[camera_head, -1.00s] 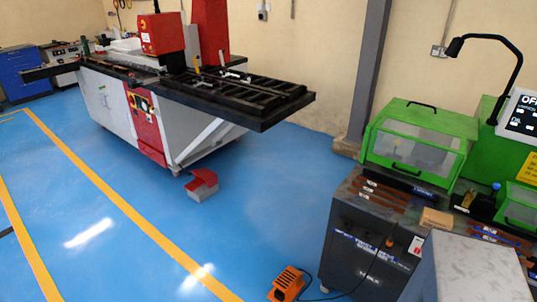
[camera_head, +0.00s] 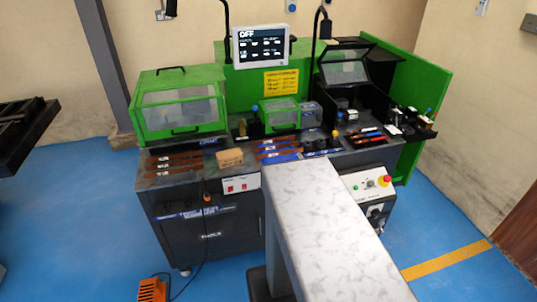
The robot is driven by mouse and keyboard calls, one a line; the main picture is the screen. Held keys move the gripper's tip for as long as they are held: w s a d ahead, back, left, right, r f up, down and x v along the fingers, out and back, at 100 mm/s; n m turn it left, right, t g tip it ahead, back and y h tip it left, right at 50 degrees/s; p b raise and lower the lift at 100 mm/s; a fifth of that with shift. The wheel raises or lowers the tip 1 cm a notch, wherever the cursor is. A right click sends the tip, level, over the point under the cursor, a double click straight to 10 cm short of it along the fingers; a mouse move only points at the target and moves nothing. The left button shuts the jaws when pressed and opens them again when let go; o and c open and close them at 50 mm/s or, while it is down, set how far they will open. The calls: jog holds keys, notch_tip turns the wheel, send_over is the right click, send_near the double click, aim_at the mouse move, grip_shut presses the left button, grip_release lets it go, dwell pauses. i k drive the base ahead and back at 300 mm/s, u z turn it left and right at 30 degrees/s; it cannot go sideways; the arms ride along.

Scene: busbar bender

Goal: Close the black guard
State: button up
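The black guard (camera_head: 343,72) is on the right part of the green bender machine, in front of the green back panel. It is a black-framed cover with a clear window. It looks raised, with the black work area (camera_head: 347,115) below it exposed at the front. A lamp arm stands in front of its left part. My gripper is not in view, so its state and its distance from the guard do not show.
A long pale speckled table (camera_head: 320,220) reaches from the foreground up to the machine's front. Two green guards, a large one (camera_head: 180,102) and a small one (camera_head: 281,114), are left of the black guard. An orange foot pedal (camera_head: 152,289) lies on the floor. Blue floor is free at right.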

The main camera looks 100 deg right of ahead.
aim_at(350, 46)
jog(key=u, duration=1.1)
jog(key=k, duration=0.1)
jog(key=z, duration=2.45)
jog(key=k, duration=0.2)
jog(key=z, duration=2.1)
jog(key=k, duration=0.7)
jog(key=u, duration=0.15)
jog(key=i, duration=0.45)
jog(key=u, duration=0.05)
